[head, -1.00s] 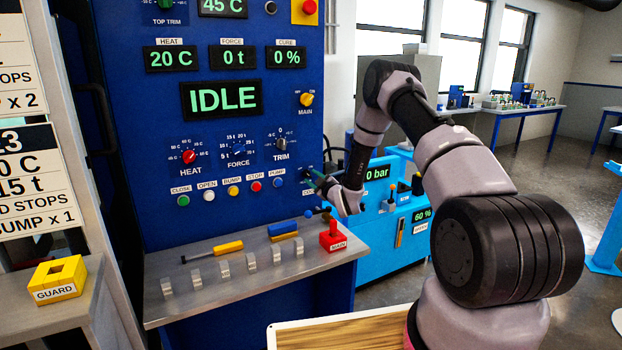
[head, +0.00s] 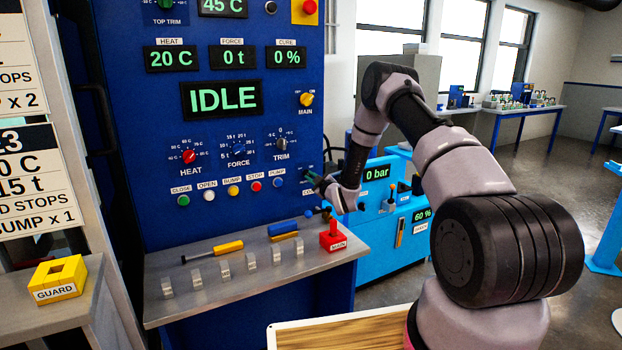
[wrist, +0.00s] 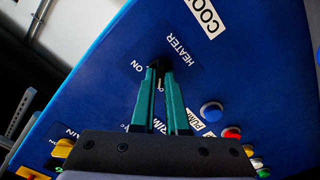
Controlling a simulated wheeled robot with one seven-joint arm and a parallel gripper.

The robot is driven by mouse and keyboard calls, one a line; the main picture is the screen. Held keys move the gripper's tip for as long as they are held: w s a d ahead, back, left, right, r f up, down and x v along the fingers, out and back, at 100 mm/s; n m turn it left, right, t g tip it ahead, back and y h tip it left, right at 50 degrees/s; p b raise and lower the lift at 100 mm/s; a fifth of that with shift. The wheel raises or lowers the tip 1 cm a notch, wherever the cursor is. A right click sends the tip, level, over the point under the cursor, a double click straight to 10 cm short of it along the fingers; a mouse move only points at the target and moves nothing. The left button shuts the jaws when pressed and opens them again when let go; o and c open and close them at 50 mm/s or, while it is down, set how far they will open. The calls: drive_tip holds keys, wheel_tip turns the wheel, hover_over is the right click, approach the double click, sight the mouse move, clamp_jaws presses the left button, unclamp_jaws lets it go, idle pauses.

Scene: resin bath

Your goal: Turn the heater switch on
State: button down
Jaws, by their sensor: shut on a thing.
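The heater switch (wrist: 158,65) is a small dark knob on the blue panel, beside the printed words HEATER and ON in the wrist view. My gripper (wrist: 157,69) has two green fingers whose tips are closed on this knob. The fingers cover much of the knob, so I cannot tell which way it points. In the head view my gripper (head: 313,179) reaches the lower right part of the panel, and the switch is hidden behind it. The HEAT display (head: 172,59) reads 20 C, and the large display (head: 221,98) reads IDLE.
A row of push buttons (head: 232,190) lies left of my gripper. A shelf (head: 240,285) below holds a red MAIN block (head: 333,236), a yellow-handled tool (head: 228,248) and several metal pieces. A blue machine (head: 400,235) stands close behind my wrist.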

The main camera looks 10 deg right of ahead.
drive_tip(key=shift+d+m, duration=0.1)
drive_tip(key=shift+m, duration=8.6)
drive_tip(key=shift+f, duration=0.1)
drive_tip(key=c, duration=0.9)
unclamp_jaws()
drive_tip(key=v, duration=1)
drive_tip(key=shift+s+d, duration=0.15)
drive_tip(key=shift+s, duration=0.25)
